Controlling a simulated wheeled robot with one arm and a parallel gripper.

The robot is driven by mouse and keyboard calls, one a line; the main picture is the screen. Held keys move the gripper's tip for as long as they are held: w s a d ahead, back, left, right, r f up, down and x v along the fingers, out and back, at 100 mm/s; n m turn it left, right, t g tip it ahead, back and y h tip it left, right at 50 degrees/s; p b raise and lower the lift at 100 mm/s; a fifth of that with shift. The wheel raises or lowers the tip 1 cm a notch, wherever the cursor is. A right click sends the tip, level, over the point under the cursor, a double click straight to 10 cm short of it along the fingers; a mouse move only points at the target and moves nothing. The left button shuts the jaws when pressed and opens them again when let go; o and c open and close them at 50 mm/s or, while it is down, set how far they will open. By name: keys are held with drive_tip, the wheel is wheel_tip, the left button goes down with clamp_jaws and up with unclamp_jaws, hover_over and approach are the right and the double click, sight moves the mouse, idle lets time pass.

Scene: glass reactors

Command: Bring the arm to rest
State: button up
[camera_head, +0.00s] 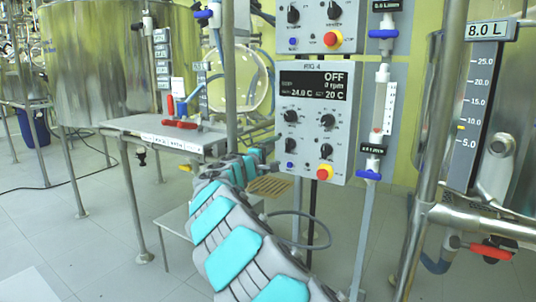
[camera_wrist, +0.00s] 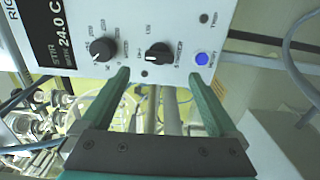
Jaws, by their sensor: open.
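My arm (camera_head: 235,240) reaches forward from the bottom of the head view toward the RIG-4 control box, bent low in front of it. My gripper (camera_wrist: 159,75) shows in the wrist view with two green fingers apart and nothing between them. Its fingertips overlap the edge of the control box (camera_wrist: 180,20) in that view, near two black knobs (camera_wrist: 158,52) and a blue button (camera_wrist: 202,58); I cannot tell whether they touch it. In the head view the gripper itself is hard to make out.
The control box (camera_head: 315,150) reads OFF, 0 rpm, 24.0 C and 20 C. A flow tube with blue valves (camera_head: 380,120) stands right of it. A metal table (camera_head: 130,125) and large steel vessel (camera_head: 100,60) stand left. Pipes (camera_head: 430,190) stand right.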

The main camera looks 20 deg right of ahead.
drive_tip(key=s+d+m+g+p, duration=0.1)
drive_tip(key=s+d+m+g, duration=0.2)
drive_tip(key=s, duration=0.5)
drive_tip(key=s+d+r+m+g+y+p, duration=0.1)
drive_tip(key=s+d+m+g, duration=0.15)
drive_tip(key=s, duration=0.45)
drive_tip(key=s+d+m+g+p, duration=0.1)
drive_tip(key=s+d+m+g, duration=0.15)
drive_tip(key=s, duration=0.55)
drive_tip(key=s+a+f+m+g+y+p, duration=0.1)
drive_tip(key=s+a+f+y, duration=0.15)
drive_tip(key=s, duration=0.45)
drive_tip(key=s+a+f+m+g+y+p, duration=0.1)
drive_tip(key=s+f+y, duration=0.1)
drive_tip(key=s+f, duration=0.3)
drive_tip(key=s+a+f+n+g+y, duration=0.1)
drive_tip(key=s+a+f+y, duration=0.3)
drive_tip(key=s+a, duration=0.7)
drive_tip(key=s+a+f+n+g+y+p, duration=0.1)
drive_tip(key=s+a+f+y, duration=0.3)
drive_tip(key=s+a, duration=0.7)
drive_tip(key=s+f, duration=0.2)
drive_tip(key=s, duration=0.1)
drive_tip(key=shift+s+a+g+y, duration=0.35)
drive_tip(key=shift+s+a+g, duration=0.05)
